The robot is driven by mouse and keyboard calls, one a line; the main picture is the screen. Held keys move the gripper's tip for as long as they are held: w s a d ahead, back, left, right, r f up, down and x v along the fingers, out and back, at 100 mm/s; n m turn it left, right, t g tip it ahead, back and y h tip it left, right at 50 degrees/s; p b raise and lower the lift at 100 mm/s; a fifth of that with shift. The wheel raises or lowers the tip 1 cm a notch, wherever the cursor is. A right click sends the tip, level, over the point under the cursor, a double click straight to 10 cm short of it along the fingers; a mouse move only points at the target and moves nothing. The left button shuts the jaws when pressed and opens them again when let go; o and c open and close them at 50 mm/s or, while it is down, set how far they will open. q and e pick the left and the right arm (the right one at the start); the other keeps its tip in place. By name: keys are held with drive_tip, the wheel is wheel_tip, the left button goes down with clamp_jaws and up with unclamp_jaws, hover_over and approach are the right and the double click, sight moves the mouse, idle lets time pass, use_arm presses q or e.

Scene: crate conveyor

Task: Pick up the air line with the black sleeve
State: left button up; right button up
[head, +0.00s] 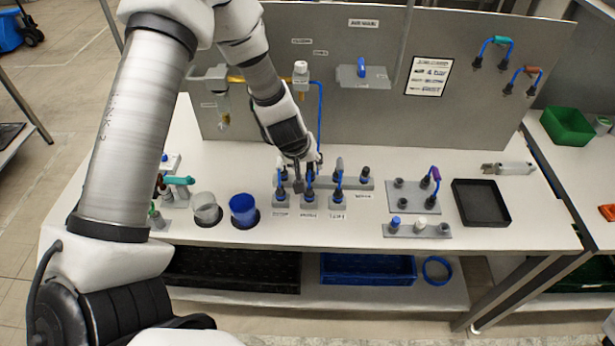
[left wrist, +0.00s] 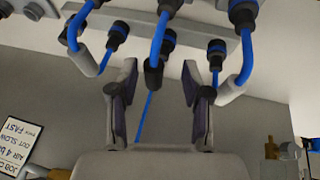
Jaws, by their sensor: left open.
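Three short blue air lines stand on the table, each looping between a front socket and a rear socket bar. In the left wrist view, the middle air line has a black sleeve (left wrist: 153,76); the left line has a grey sleeve (left wrist: 88,58), and the right line a light grey sleeve (left wrist: 232,89). My left gripper (left wrist: 160,78) is open, its fingers on either side of the black sleeve with gaps to both. In the head view my left gripper (head: 305,172) is above the middle of the row and partly hides the lines.
A plug rack (head: 412,193) and a black tray (head: 481,203) stand to the right. The upright grey panel (head: 390,55) is close behind, with a blue hose (head: 320,115) running down it.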

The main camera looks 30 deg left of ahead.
use_arm(q)
drive_tip(key=shift+w+f, duration=0.9)
drive_tip(key=shift+w, duration=0.25)
drive_tip(key=shift+s+d+r, duration=0.15)
drive_tip(key=shift+s+r, duration=0.2)
drive_tip(key=c, duration=0.6)
drive_tip(key=shift+s+r, duration=0.15)
drive_tip(key=shift+s, duration=0.2)
clamp_jaws()
drive_tip(key=shift+w, duration=0.3)
drive_tip(key=shift+r+p, duration=0.35)
drive_tip(key=shift+p, duration=0.25)
wheel_tip(320, 180, up, 3)
drive_tip(key=p, duration=0.3)
drive_tip(key=s+r+p, duration=0.1)
drive_tip(key=s+p, duration=0.3)
drive_tip(key=s, duration=1.2)
use_arm(e)
wheel_tip(320, 180, up, 8)
drive_tip(key=w, duration=0.1)
drive_tip(key=shift+f, duration=0.25)
